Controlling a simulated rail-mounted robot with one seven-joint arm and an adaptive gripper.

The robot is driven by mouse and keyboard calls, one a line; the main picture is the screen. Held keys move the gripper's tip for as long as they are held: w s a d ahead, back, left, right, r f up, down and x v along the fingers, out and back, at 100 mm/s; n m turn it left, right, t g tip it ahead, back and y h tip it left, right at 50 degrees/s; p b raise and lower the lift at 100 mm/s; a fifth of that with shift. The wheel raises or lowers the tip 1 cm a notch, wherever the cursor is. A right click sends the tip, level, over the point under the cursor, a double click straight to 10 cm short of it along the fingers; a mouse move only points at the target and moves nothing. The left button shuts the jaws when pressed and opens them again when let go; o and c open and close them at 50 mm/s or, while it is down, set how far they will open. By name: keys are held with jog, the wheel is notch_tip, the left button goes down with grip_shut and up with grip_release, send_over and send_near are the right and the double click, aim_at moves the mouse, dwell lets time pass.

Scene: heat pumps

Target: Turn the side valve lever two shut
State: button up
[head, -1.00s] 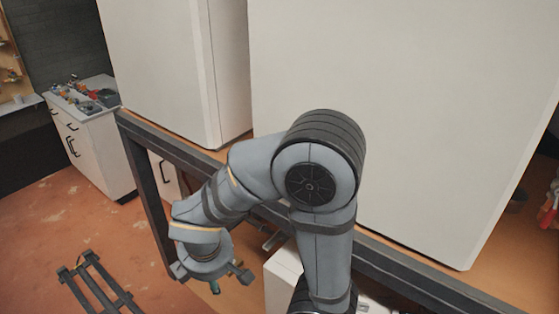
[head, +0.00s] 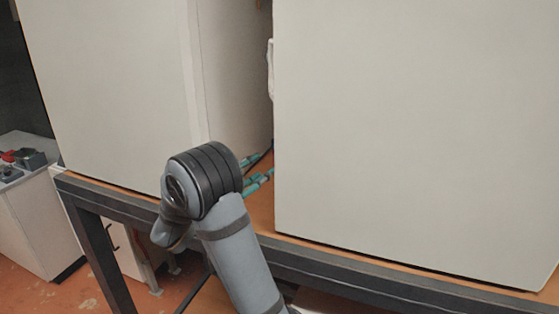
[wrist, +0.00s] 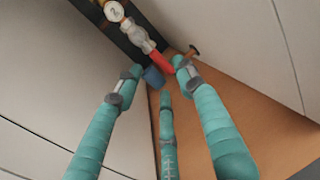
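In the wrist view, a red lever (wrist: 160,63) sits on a silver valve body (wrist: 136,34) in the dark gap between two pale cabinets. A round white tag (wrist: 114,11) reading 2 is close by it. My gripper (wrist: 159,74) has three teal fingers, spread apart, with the red lever's end between and beyond the tips. I cannot tell whether any finger touches it. A small blue piece (wrist: 154,78) shows between the fingers. In the head view, my gripper's teal fingers (head: 256,172) reach into the gap between the cabinets; the lever is hidden there.
A left cabinet (head: 110,90) and a right cabinet (head: 420,120) stand on a dark-framed bench (head: 350,276), leaving a narrow gap. A small copper-coloured piece (wrist: 193,51) sticks out right of the lever. A white side unit (head: 35,225) stands at far left.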

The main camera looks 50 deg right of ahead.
jog(key=shift+w+d+f+p, duration=0.15)
jog(key=shift+d+p, duration=0.4)
jog(key=shift+d, duration=0.9)
jog(key=shift+w+d+r+p, duration=0.15)
jog(key=shift+d+p, duration=0.4)
jog(key=shift+d, duration=0.9)
jog(key=shift+w+d+f+p, duration=0.15)
jog(key=shift+d+p, duration=0.4)
jog(key=shift+d, duration=0.9)
jog(key=shift+c, duration=0.4)
grip_shut()
